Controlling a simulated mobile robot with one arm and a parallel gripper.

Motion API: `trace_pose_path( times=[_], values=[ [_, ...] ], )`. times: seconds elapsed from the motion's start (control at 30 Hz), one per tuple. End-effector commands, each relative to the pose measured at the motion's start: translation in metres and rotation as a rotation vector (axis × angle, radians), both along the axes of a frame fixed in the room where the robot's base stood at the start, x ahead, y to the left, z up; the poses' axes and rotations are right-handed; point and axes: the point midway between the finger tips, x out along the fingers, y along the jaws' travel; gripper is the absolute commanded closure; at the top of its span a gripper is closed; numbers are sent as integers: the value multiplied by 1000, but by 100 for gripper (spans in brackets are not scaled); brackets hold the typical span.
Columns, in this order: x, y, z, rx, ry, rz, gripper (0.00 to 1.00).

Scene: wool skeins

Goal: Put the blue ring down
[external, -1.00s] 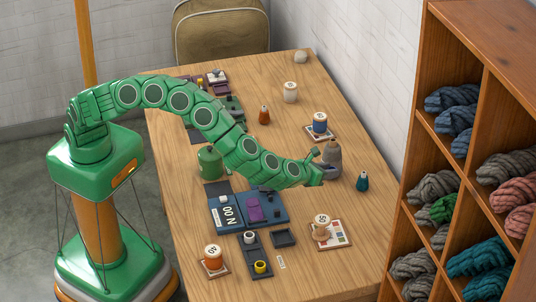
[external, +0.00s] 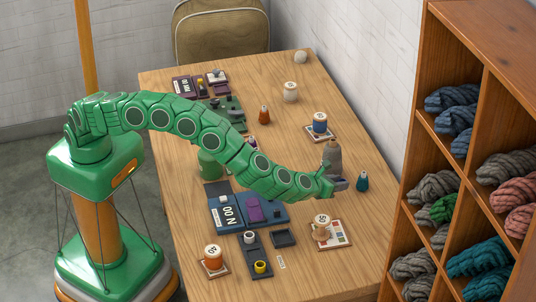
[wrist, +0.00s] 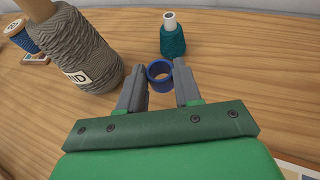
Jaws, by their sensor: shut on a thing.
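The blue ring (wrist: 159,71) is held between the two grey fingers of my gripper (wrist: 159,82) in the wrist view. My gripper also shows in the external view (external: 327,187), at the front of the grey yarn cone. The ring cannot be made out in the external view. I cannot tell whether the ring touches the wooden table (wrist: 240,75) or hangs just above it.
A large grey yarn cone (wrist: 72,45) stands close to the left of my fingers, also seen in the external view (external: 333,160). A teal yarn cone (wrist: 172,38) stands just beyond the ring. A spool on a card (external: 322,229) lies nearer. Bare table lies to the right.

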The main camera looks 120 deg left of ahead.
Motion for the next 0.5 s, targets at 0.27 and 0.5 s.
trace_pose_path(
  times=[0.27,0.5],
  values=[
    [3,1,-28,1,0,0,94],
    [3,1,-33,0,-2,-1,94]
  ],
)
